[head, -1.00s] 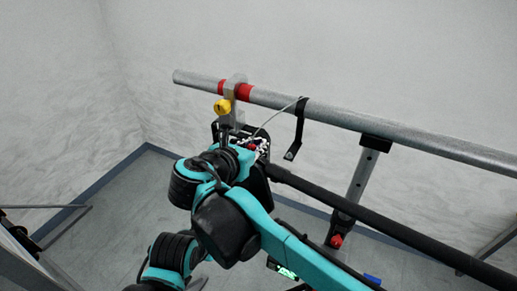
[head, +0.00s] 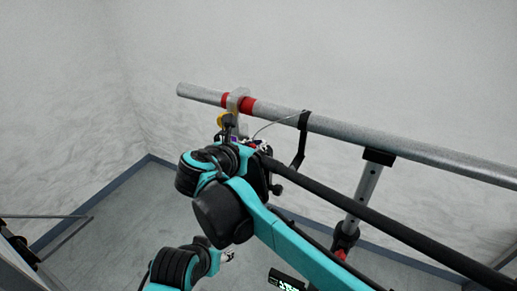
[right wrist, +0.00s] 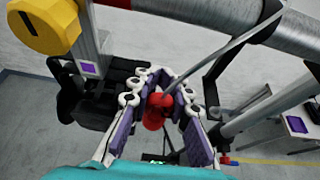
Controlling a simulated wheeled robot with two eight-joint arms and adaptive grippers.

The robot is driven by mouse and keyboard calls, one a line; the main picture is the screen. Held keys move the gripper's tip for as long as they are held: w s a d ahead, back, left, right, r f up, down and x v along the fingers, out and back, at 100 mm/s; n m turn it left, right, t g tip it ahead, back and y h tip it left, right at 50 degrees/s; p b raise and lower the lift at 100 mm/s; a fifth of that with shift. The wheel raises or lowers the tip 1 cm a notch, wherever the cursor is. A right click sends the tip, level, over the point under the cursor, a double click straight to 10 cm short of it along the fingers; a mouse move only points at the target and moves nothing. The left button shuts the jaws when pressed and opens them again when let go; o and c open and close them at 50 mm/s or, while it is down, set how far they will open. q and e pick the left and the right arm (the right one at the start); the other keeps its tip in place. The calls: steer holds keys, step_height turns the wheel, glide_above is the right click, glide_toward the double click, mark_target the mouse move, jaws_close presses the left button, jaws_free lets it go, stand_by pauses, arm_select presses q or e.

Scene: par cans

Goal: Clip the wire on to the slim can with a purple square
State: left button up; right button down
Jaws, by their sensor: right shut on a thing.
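My right gripper (right wrist: 163,98), with purple-padded fingers, is shut on the red clip end of the wire (right wrist: 160,104). The thin grey wire (right wrist: 225,51) runs up and to the right from it. A purple square (right wrist: 88,68) shows on a metal bracket left of the gripper, beside a black can body (right wrist: 105,95). The clip and this body look apart. In the head view my right gripper (head: 257,146) is mostly hidden by its wrist, just below the pipe. A small part of my left gripper (head: 228,256) shows low down; its fingers are unclear.
The grey pipe (head: 345,128) with red bands crosses above. A yellow knob (right wrist: 44,26) is close at upper left. A black strap (head: 301,140) hangs from the pipe. Open floor lies at left.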

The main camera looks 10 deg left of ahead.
steer(key=shift+w+a+f, duration=0.1)
steer(key=shift+w+a, duration=0.1)
steer(key=shift+w, duration=0.55)
steer(key=shift+w+a+r, duration=0.1)
steer(key=shift+w+a, duration=0.15)
steer(key=shift+w, duration=0.45)
steer(key=shift+w+a+f, duration=0.1)
steer(key=shift+w+a, duration=0.1)
steer(key=shift+w, duration=0.55)
steer(key=shift+w+d+f, duration=0.1)
steer(key=shift+f, duration=0.1)
steer(key=shift+f+b, duration=0.85)
steer(key=shift+f, duration=0.2)
stand_by(0.8)
steer(key=c, duration=1.3)
jaws_free()
steer(key=shift+c, duration=0.2)
steer(key=v, duration=1.2)
